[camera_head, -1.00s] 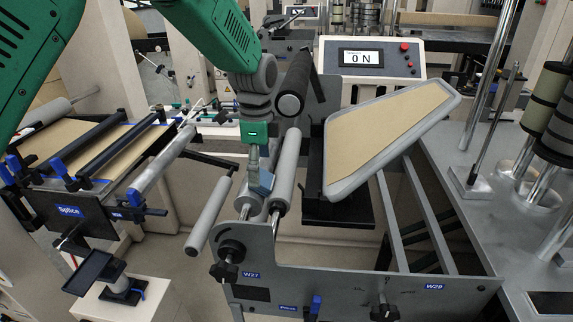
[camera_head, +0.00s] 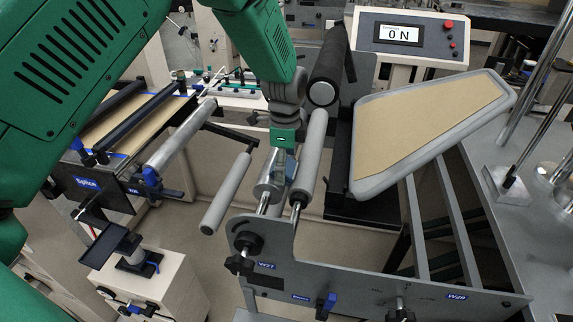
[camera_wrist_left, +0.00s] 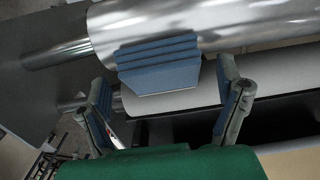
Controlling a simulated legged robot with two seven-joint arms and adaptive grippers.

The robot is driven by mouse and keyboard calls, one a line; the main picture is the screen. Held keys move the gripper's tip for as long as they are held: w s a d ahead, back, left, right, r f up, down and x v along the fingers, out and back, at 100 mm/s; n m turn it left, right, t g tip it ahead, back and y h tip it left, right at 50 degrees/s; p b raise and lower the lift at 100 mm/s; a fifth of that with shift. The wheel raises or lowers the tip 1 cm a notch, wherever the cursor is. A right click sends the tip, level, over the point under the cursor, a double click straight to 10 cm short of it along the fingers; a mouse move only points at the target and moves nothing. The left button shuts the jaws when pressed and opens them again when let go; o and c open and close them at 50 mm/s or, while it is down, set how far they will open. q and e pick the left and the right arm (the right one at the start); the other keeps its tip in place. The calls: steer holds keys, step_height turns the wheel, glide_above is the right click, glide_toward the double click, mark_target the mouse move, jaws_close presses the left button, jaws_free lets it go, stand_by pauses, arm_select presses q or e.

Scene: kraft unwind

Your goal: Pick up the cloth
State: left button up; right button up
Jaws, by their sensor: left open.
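The blue folded cloth (camera_wrist_left: 158,66) lies against the side of a shiny metal roller (camera_wrist_left: 230,28) in the left wrist view. In the head view, only a small blue patch of the cloth (camera_head: 291,166) shows beside the gripper. My left gripper (camera_wrist_left: 164,84) is open, with one finger to each side of the cloth. Its fingers look apart from the cloth, which is not held. In the head view, my left gripper (camera_head: 281,160) points down over the rollers and its fingertips are hard to make out. My right gripper is not in view.
A grey roller (camera_head: 311,155) runs close beside the metal one. A black roller (camera_head: 327,70) and a tilted grey-rimmed tray (camera_head: 366,186) stand to the right. Another grey roller (camera_head: 226,194) is to the left. The frame plate (camera_head: 350,275) is in front.

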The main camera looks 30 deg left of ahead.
arm_select(q)
steer(key=shift+w+a+f, duration=0.35)
steer(key=shift+a+f, duration=0.15)
steer(key=shift+a, duration=0.1)
steer(key=shift+s+r, duration=0.1)
steer(key=shift+s, duration=0.05)
steer(key=shift+s+d+r, duration=0.15)
steer(key=shift+d, duration=0.05)
steer(key=c, duration=0.3)
steer(key=shift+d+r, duration=0.1)
steer(key=shift+d, duration=0.35)
steer(key=c, duration=1)
